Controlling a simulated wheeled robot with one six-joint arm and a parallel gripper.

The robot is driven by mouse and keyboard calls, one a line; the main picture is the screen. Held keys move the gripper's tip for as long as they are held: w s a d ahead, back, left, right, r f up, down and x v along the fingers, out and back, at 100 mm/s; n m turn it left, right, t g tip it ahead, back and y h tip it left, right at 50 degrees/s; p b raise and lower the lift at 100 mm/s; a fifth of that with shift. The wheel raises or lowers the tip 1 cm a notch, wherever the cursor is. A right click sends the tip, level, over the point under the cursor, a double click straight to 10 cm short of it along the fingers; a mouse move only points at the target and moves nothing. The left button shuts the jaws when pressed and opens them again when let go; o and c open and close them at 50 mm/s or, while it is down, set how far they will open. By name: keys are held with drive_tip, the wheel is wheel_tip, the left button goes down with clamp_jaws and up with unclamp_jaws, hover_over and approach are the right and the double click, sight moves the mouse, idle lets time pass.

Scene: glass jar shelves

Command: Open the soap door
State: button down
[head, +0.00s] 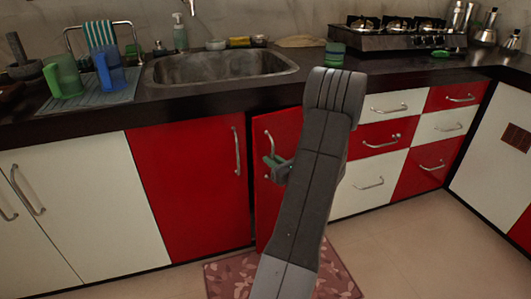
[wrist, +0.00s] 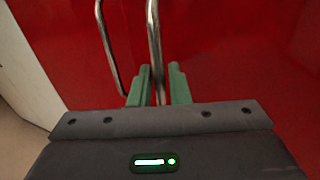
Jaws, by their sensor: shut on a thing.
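Two red cabinet doors stand side by side under the sink. The right red door (head: 268,210) looks slightly ajar, with a dark gap along its left edge, and my arm hides its right part. My gripper (head: 277,166) is at this door's metal handle (head: 269,141). In the wrist view my green fingertips (wrist: 159,86) are shut around the lower part of the handle (wrist: 154,40). The left red door (head: 185,185) is closed, and its own handle (head: 237,150) is free. Nothing inside the cabinet can be seen.
White doors (head: 85,205) stand to the left and red and white drawers (head: 380,142) to the right. The sink (head: 222,66) and stove (head: 395,35) are on the dark counter above. A patterned mat (head: 225,278) lies on otherwise clear floor.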

drive_tip(key=s+d+n+g+y+p, duration=0.2)
drive_tip(key=s+d, duration=0.8)
drive_tip(key=d, duration=0.1)
drive_tip(key=shift+d+p, duration=0.15)
drive_tip(key=shift+p, duration=0.15)
drive_tip(key=c, duration=1.4)
unclamp_jaws()
drive_tip(key=shift+c, duration=0.2)
drive_tip(key=p+v, duration=0.2)
drive_tip(key=v, duration=1.1)
drive_tip(key=shift+d+p, duration=0.4)
drive_tip(key=shift+d, duration=0.05)
drive_tip(key=shift+a, duration=0.1)
drive_tip(key=b+x, duration=0.3)
drive_tip(key=x, duration=1.1)
drive_tip(key=shift+s+a, duration=0.15)
drive_tip(key=shift+s, duration=0.05)
